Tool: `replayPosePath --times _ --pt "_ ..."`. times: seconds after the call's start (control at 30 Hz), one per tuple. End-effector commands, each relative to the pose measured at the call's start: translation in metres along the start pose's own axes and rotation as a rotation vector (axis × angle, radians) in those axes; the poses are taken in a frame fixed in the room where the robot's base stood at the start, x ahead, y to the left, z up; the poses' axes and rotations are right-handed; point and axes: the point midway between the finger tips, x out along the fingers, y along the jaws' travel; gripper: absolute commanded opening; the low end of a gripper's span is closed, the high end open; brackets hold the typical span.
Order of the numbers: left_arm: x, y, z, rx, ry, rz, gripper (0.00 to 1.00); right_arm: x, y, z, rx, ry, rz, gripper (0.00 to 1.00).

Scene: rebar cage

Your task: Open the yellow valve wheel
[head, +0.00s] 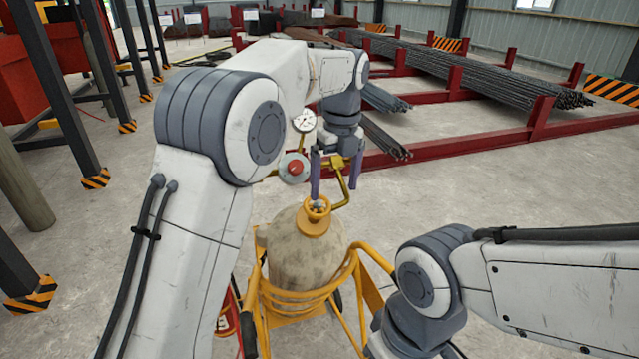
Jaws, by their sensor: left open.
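The cylinder stands upright in a yellow cart.
The yellow cart (352,268) surrounds the cylinder. Red racks with rebar bundles (480,76) stand behind. Dark posts with striped bases (95,179) stand at left. The concrete floor at right is clear.

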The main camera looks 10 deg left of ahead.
Motion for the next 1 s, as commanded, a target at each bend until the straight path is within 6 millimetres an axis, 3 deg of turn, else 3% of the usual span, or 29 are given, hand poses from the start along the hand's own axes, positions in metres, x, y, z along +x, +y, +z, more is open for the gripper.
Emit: replayPosePath --times 0.03,0.13,0.37,1.0 --pt "-0.01 -0.001 0.018 0.079 -0.002 0.009 1.0 -0.013 -0.001 -0.001 0.0 0.0 0.0 0.53" --pt "-0.016 -0.001 0.04 0.225 -0.003 0.021 1.0 -0.021 -0.002 -0.001 -0.001 0.0 0.0 0.53" --pt "-0.014 0.001 0.058 0.357 -0.001 0.032 1.0 -0.025 -0.002 -0.001 -0.001 0.0 0.0 0.53" --pt "0.079 0.004 0.058 0.357 -0.003 0.031 1.0 -0.047 -0.003 -0.003 0.001 0.0 0.0 0.53"
